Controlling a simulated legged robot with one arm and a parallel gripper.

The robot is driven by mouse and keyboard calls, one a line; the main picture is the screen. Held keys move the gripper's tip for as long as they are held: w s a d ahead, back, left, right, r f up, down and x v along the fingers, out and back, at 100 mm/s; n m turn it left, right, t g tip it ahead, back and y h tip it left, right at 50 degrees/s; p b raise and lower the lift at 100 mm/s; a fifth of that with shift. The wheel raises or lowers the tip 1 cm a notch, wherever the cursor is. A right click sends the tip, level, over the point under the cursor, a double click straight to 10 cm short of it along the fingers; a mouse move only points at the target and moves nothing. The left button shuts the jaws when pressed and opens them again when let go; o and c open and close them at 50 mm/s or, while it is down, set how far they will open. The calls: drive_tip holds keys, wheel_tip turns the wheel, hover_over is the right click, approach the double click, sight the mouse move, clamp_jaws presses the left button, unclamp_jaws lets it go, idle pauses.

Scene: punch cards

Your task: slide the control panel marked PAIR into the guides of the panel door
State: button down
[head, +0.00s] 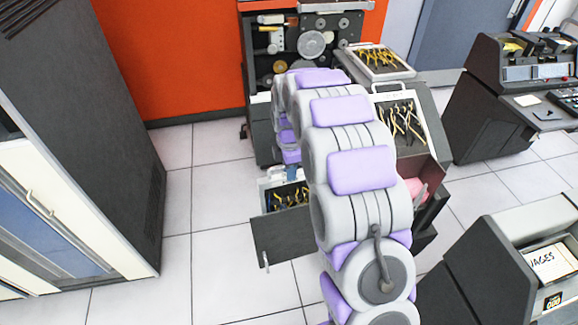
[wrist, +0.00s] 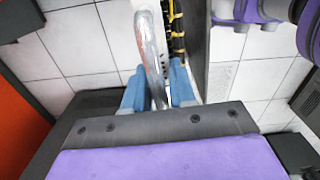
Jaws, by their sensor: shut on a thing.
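My gripper (wrist: 157,92), with blue fingers, is shut on the metal handle (wrist: 152,45) of a control panel (wrist: 127,30). The panel is pale-framed, with yellow and black wiring on one side. In the head view the held panel (head: 270,183) is low at the machine's front, partly hidden by my arm. Just below and in front of it is the dark panel door (head: 285,243), swung out, with a small handle. The panel is close to the door; I cannot tell whether its edges sit in the guides. No PAIR marking is legible.
Another wired panel (head: 401,128) leans on the machine's right side, and one lies on top (head: 378,60). A dark cabinet (head: 120,110) stands left, a console (head: 500,100) right, and a card unit (head: 500,270) front right. Tiled floor (head: 205,215) is clear left of the door.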

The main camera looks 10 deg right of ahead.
sight(289, 193)
drive_tip(key=shift+w+f, duration=0.1)
drive_tip(key=shift+f, duration=5.9)
drive_tip(key=shift+f, duration=1.15)
drive_tip(key=c, duration=0.8)
unclamp_jaws()
drive_tip(key=shift+c, duration=0.2)
drive_tip(key=shift+r, duration=0.1)
